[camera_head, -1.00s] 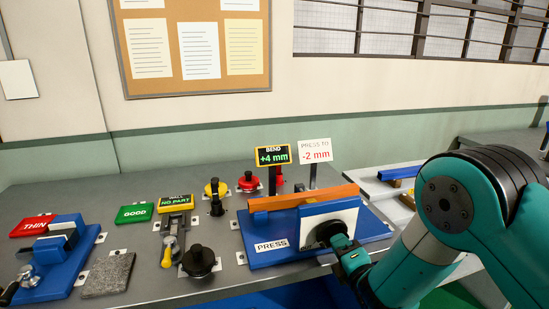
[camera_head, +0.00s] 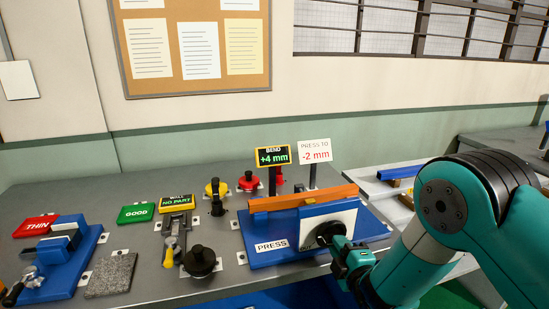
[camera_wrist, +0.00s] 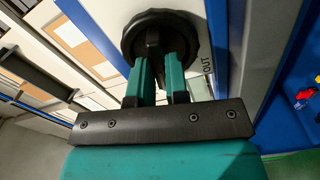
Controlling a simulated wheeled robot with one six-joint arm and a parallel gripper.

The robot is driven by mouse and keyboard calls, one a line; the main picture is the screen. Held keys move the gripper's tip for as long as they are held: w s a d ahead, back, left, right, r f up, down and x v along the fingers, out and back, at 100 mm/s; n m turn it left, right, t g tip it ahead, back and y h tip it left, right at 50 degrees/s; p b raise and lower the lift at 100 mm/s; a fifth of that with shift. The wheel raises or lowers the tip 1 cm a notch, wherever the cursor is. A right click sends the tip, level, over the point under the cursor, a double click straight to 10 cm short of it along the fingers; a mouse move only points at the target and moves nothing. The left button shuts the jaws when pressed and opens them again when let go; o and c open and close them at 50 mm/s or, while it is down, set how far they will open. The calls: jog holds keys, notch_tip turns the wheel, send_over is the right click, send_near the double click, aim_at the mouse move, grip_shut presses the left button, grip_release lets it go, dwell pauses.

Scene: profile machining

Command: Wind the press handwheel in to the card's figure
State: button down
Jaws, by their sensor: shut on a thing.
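The blue press (camera_head: 285,255) stands on the bench with an orange profile (camera_head: 300,198) lying across its top. Its black handwheel (camera_head: 325,233) is on the white front plate, partly hidden by my gripper (camera_head: 343,250). In the wrist view my gripper (camera_wrist: 162,70) has its teal fingers shut on the hub of the handwheel (camera_wrist: 160,22). The word OUT is printed beside the wheel. The white card (camera_head: 315,151) reads "PRESS TO -2 mm". The bend display (camera_head: 273,156) reads +4 mm in green.
Left of the press stand a black knob (camera_head: 199,261), a wall gauge showing NO PART (camera_head: 176,201), and yellow (camera_head: 215,190) and red (camera_head: 247,182) knobs. Farther left are a blue vise (camera_head: 60,255) and a grey pad (camera_head: 111,275). Blue profiles (camera_head: 398,172) lie at the right.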

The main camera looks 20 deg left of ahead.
jog(key=m, duration=0.3)
jog(key=shift+p, duration=0.35)
jog(key=shift+r+m+p, duration=0.1)
jog(key=shift+m+p, duration=0.35)
jog(key=shift+m, duration=0.45)
jog(key=c, duration=1.6)
grip_release()
jog(key=o, duration=0.6)
jog(key=b+v, duration=0.3)
jog(key=v, duration=0.4)
jog(key=shift+b, duration=0.35)
